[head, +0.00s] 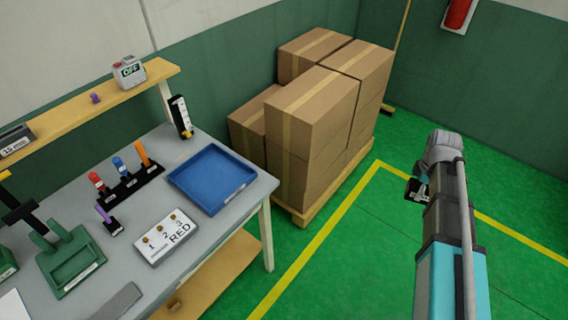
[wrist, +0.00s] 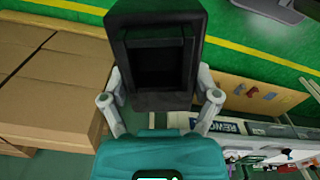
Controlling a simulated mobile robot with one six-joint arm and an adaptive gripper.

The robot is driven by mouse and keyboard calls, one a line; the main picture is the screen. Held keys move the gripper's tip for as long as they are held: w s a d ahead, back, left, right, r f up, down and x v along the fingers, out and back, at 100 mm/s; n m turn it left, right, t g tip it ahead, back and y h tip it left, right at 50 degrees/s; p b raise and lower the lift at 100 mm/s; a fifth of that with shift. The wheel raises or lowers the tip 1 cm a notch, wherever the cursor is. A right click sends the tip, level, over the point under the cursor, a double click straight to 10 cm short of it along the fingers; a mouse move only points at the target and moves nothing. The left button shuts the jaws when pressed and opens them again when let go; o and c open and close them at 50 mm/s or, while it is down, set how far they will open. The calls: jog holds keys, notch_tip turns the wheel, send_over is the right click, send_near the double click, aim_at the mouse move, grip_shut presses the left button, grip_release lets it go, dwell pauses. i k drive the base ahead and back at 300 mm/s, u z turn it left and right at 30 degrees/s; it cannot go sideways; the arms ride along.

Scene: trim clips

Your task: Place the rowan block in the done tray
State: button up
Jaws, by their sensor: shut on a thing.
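My gripper (wrist: 158,88) shows in the wrist view, with its two pale fingers closed on the sides of a black, box-like piece (wrist: 156,102) with a dark recess. No label shows on it, so I cannot tell whether it is the rowan block.
Stacked cartons (head: 315,115) stand beyond the bench's right end. A wooden shelf (head: 90,108) runs above it. The floor at right is open.

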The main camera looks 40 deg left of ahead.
aim_at(222, 186)
jog(key=z, duration=0.1)
jog(key=i, duration=1.2)
jog(key=u, duration=2.45)
